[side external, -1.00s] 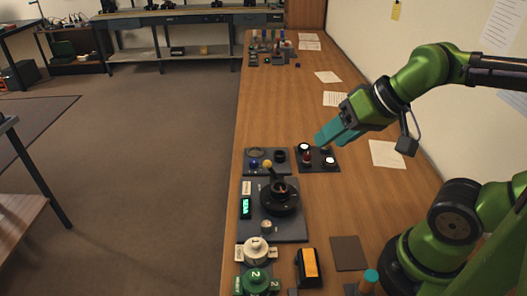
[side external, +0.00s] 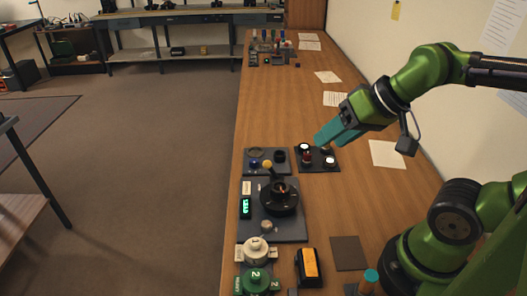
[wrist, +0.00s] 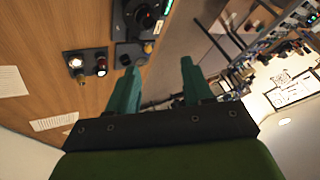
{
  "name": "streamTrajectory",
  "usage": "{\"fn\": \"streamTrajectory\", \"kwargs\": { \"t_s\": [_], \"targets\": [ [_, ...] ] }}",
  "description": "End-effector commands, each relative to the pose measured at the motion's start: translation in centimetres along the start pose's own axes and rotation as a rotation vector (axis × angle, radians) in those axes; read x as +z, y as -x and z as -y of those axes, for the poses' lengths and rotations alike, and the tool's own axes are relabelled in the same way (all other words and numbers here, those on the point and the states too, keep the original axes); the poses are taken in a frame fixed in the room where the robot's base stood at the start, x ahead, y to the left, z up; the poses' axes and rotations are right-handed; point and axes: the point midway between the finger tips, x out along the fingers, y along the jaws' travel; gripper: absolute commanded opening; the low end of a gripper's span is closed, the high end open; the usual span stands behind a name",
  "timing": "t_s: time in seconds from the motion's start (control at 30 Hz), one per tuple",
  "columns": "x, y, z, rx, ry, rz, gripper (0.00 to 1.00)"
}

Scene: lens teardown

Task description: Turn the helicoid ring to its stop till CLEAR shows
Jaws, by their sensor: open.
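My gripper (side external: 318,141) is open and empty, above and to the right of the ring, near a dark panel. In the wrist view its two teal fingers (wrist: 158,68) stand apart with nothing between them.
White (side external: 256,251) and green (side external: 257,281) dials and an orange-topped block (side external: 310,263) stand nearer. The bench right of the ring is clear.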

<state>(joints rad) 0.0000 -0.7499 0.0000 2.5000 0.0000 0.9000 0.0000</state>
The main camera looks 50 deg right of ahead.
Motion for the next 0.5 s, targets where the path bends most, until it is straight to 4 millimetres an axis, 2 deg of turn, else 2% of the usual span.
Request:
{"fn": "streamTrajectory", "kwargs": {
  "t_s": [0.17,0.3,0.33,0.43,0.5],
  "targets": [
    [0.0,0.0,0.0,0.000,0.000,0.000,0.52],
    [0.2,-0.7,-0.2,0.013,-0.004,0.028,0.74],
    [0.1,-1.0,-0.2,0.020,-0.003,0.040,0.76],
    [-0.9,-2.3,0.2,0.058,0.032,0.097,0.76],
    [-1.8,-3.4,0.7,0.090,0.146,0.167,0.76]
  ]
}}
